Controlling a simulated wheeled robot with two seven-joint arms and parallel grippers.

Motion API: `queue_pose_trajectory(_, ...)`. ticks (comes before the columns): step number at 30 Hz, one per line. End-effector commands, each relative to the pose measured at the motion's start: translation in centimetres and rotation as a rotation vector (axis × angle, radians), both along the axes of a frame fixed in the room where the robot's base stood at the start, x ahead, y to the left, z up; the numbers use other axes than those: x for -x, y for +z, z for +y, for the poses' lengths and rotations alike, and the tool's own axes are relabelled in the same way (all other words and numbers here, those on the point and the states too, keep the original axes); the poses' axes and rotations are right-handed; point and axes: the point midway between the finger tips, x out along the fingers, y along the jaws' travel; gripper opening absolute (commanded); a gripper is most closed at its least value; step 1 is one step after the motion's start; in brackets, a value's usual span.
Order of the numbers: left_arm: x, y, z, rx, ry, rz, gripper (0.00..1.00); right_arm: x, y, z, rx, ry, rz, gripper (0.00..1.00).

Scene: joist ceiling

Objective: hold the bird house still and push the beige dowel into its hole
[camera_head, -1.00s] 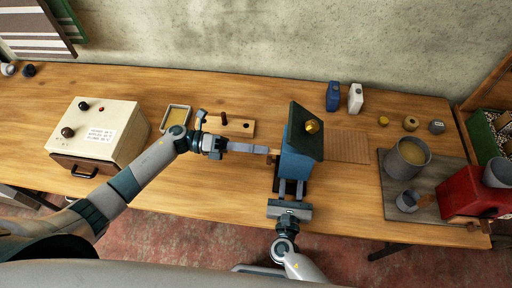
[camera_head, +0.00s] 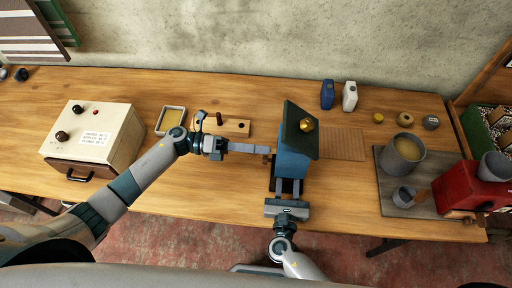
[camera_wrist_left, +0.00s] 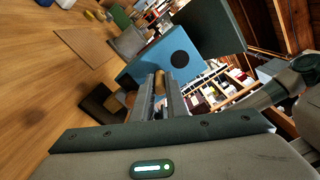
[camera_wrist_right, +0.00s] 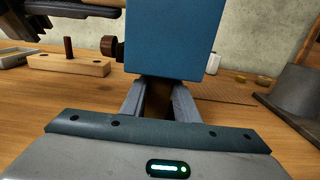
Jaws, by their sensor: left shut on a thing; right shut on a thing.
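The blue bird house (camera_head: 291,165) has a dark green roof with a gold knob (camera_head: 306,125) and stands upright near the table's front edge. My right gripper (camera_wrist_right: 158,100) is shut on its dark brown lower part from the front. My left gripper (camera_head: 268,149) is shut on the beige dowel (camera_wrist_left: 160,82) and points right at the house's left side. Little of the dowel shows between the fingertips; how far it is in its hole is hidden. A dark round hole (camera_wrist_left: 180,58) shows higher on that blue face. A short brown cylinder (camera_wrist_right: 108,46) is beside the house below my left fingers.
A wooden block (camera_head: 236,127) with an upright dark peg lies behind my left gripper, near a shallow tray (camera_head: 171,119). A cream box (camera_head: 92,137) stands at left. A slatted mat (camera_head: 342,144), bottles (camera_head: 327,95), and a grey pot (camera_head: 402,153) are to the right.

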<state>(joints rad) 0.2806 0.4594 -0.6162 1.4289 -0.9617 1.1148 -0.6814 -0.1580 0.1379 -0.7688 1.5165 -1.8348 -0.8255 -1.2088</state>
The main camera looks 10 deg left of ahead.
Motion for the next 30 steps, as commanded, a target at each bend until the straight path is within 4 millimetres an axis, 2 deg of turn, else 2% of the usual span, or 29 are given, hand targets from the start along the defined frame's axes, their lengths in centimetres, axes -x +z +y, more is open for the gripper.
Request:
queue_pose_trajectory(18, 0.0, 0.0, -1.6, -0.001, 0.000, 0.000, 0.00, 0.1, 0.0, 0.2, -0.001, 0.003, 0.001, 0.00)
queue_pose_trajectory(19, 0.0, -0.1, -1.5, -0.001, 0.000, 0.000, 0.17, 0.1, 0.0, 0.2, -0.001, 0.003, 0.001, 0.00)
queue_pose_trajectory(21, 0.0, 0.0, -1.5, -0.001, 0.000, 0.000, 0.34, 0.1, 0.0, 0.2, -0.001, 0.003, 0.001, 0.00)
queue_pose_trajectory(30, 0.0, 0.0, -1.5, -0.001, 0.000, 0.000, 0.34, 0.0, 0.0, 0.0, -0.001, 0.001, 0.000, 0.00)
